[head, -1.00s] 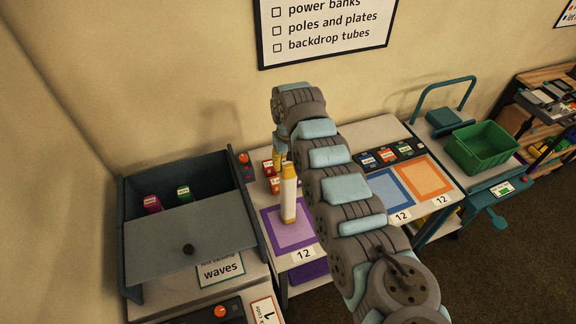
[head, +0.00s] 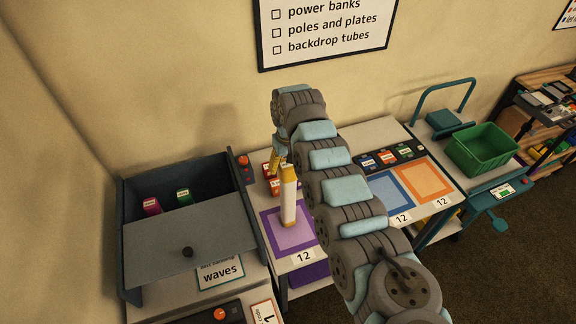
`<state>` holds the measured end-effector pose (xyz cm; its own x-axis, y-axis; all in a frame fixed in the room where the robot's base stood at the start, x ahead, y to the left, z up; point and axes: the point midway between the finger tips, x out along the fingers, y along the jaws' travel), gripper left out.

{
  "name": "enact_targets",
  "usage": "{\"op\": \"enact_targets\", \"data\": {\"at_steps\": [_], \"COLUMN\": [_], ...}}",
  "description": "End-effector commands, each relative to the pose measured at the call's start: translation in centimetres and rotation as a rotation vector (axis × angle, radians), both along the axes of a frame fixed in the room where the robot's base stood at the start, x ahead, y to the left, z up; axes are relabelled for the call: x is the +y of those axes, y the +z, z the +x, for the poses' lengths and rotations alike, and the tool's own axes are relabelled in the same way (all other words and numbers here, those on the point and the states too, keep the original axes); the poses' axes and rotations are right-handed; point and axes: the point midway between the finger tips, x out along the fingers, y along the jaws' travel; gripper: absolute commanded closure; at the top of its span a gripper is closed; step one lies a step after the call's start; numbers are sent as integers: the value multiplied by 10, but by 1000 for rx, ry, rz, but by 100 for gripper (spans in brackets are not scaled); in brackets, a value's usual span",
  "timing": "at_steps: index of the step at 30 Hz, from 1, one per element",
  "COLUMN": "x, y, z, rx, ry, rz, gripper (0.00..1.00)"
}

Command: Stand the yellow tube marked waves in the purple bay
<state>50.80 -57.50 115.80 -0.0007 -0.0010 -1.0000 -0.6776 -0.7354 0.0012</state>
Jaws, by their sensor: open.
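The yellow tube (head: 288,198), with a pale wrapped middle and yellow ends, stands upright inside the purple-bordered bay (head: 267,232) on the table. Any marking on it is too small to read. My gripper (head: 276,163) is at the end of the arm, beside and behind the tube's top as seen from the head. Its yellowish fingers are partly hidden by the arm and the tube. It is open, with the tube apart from it as far as I can see.
Red-and-white boxes (head: 273,184) stand behind the purple bay. Blue (head: 391,190) and orange (head: 424,181) bays lie to the right. A green bin (head: 483,150) sits on a cart.

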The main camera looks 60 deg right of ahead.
Motion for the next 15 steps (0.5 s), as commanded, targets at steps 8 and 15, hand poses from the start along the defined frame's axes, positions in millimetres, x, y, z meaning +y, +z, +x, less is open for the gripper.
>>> {"op": "enact_targets", "data": {"at_steps": [8, 15], "x": [0, 0], "y": [26, 59], "z": [2, 2], "rx": [-4, -3], "ry": [1, 2], "rz": [-4, -4], "gripper": [16, 16]}}
